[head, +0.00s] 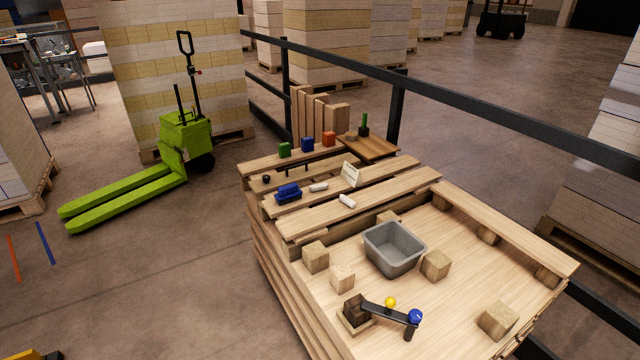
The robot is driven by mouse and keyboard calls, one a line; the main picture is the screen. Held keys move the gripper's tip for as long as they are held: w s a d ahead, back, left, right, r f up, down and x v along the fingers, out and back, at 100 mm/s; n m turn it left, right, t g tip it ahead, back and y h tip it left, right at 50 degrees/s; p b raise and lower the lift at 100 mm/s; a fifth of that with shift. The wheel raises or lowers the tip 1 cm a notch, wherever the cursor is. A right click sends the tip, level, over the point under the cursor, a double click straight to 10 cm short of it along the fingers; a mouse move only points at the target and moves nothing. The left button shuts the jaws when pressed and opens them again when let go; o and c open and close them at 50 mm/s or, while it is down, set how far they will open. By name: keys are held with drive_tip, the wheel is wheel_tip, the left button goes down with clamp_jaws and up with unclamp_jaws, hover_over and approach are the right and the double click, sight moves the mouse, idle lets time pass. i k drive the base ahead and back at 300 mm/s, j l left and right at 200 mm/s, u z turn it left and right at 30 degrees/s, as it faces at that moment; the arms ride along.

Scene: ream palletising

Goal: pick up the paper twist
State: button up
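Two small white rolled pieces lie on the slatted wooden pallet top. One white piece (347,201) lies on a front slat, and another white piece (318,187) lies on the slat behind it, right of a blue tray. Either could be the paper twist; they are too small to tell apart. Both lie uncovered, and nothing touches them from above. My gripper is not in view.
Near them are a blue tray (288,193), a small white card (350,174) and coloured blocks, including a green block (285,150). A grey bin (394,249), several wooden blocks and a black bar (388,312) with a blue knob stand in front. A dark railing (450,98) runs behind.

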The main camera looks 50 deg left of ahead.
sight(314, 188)
drive_tip(key=i+j, duration=0.1)
drive_tip(key=j, duration=0.6)
drive_tip(key=i+j, duration=0.15)
drive_tip(key=j, duration=0.55)
drive_tip(key=i+j, duration=0.1)
drive_tip(key=j, duration=0.6)
drive_tip(key=i+j, duration=0.15)
drive_tip(key=j, duration=0.6)
drive_tip(key=i+j, duration=0.1)
drive_tip(key=j, duration=0.6)
drive_tip(key=i+j, duration=0.15)
drive_tip(key=j, duration=0.55)
drive_tip(key=i+j, duration=0.1)
drive_tip(key=j, duration=0.6)
drive_tip(key=i+j+z, duration=0.1)
drive_tip(key=j, duration=0.6)
